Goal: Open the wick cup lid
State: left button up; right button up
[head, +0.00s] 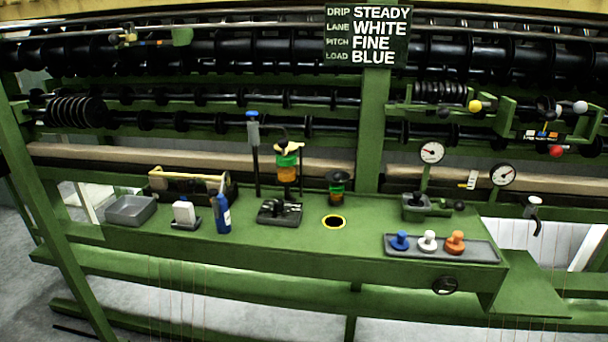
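No thing here is plainly marked as the wick cup. A small pot (337,191) with a dark wide top and coloured bands stands at the bench's middle, behind a yellow-rimmed hole (334,222). I cannot tell which of these is the cup, or whether its lid is open or shut. Neither of my grippers is in view.
A grey tray (484,251) holds blue, white and orange pegs. A grey bin (131,209), a white block (185,213), a blue bottle (222,213) and a wooden-handled toolbox (190,183) stand left. Gauges (431,152) rise behind. The bench front is mostly bare.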

aim_at(336, 176)
jog(key=u, duration=0.65)
jog(key=i, duration=0.65)
jog(key=z, duration=1.45)
